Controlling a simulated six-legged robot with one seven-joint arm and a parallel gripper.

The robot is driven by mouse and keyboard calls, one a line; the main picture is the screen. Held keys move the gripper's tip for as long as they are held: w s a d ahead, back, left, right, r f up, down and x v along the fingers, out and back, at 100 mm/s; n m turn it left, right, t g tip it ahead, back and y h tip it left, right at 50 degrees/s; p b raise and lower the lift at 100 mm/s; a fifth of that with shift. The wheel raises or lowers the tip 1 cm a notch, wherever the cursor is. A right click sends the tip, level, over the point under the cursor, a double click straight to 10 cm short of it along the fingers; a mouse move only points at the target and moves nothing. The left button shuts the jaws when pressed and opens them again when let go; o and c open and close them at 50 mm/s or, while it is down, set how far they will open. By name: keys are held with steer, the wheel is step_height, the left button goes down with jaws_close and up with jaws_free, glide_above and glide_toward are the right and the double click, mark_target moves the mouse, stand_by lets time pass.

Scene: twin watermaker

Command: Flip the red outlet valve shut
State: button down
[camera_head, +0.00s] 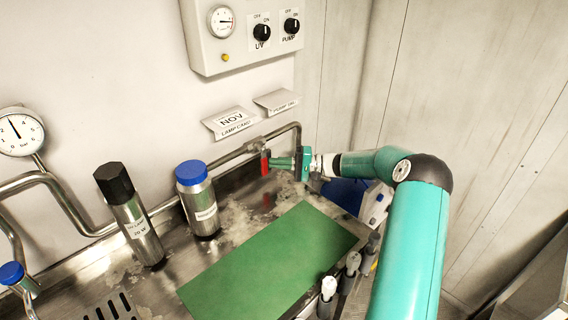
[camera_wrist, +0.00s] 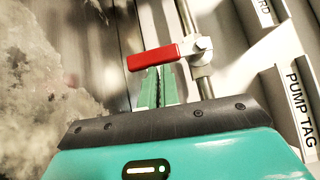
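The red outlet valve lever (camera_head: 265,163) hangs down from the steel pipe at the back wall in the head view. In the wrist view the red lever (camera_wrist: 153,57) lies roughly crosswise to the pipe, its right end at the metal valve body (camera_wrist: 201,46). My gripper (camera_head: 274,162) reaches in from the right, its tips close to the lever. In the wrist view its green fingers (camera_wrist: 158,72) are together with only a thin dark seam between them. The lever crosses over their tips and hides them, so I cannot tell whether they touch it.
A blue-capped bottle (camera_head: 205,212) and a black-capped lamp cylinder (camera_head: 137,225) stand left of the valve. A green mat (camera_head: 270,262) lies on the metal bench. Card holders (camera_head: 232,122) and a control box (camera_head: 250,35) are on the wall above. White-topped bottles (camera_head: 328,288) stand at the front right.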

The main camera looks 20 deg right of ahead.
steer(key=s+a+r, duration=0.2)
steer(key=s+r, duration=0.9)
steer(key=s, duration=0.2)
steer(key=shift+s+a+r, duration=0.15)
steer(key=shift+s+r, duration=0.1)
steer(key=shift+s, duration=0.15)
steer(key=s+a+f+n+g+h, duration=0.3)
steer(key=s+a+g+h, duration=0.3)
steer(key=s+a+h, duration=0.45)
steer(key=s+d+r+n+t+h, duration=0.1)
steer(key=s+r+t+h, duration=0.1)
steer(key=s, duration=0.5)
steer(key=s+r+n+t+h, duration=0.1)
steer(key=s+r+t+h, duration=0.1)
steer(key=s+r+h, duration=0.2)
steer(key=shift+s+d+r, duration=0.15)
steer(key=shift+s+d, duration=0.2)
steer(key=shift+s, duration=1.4)
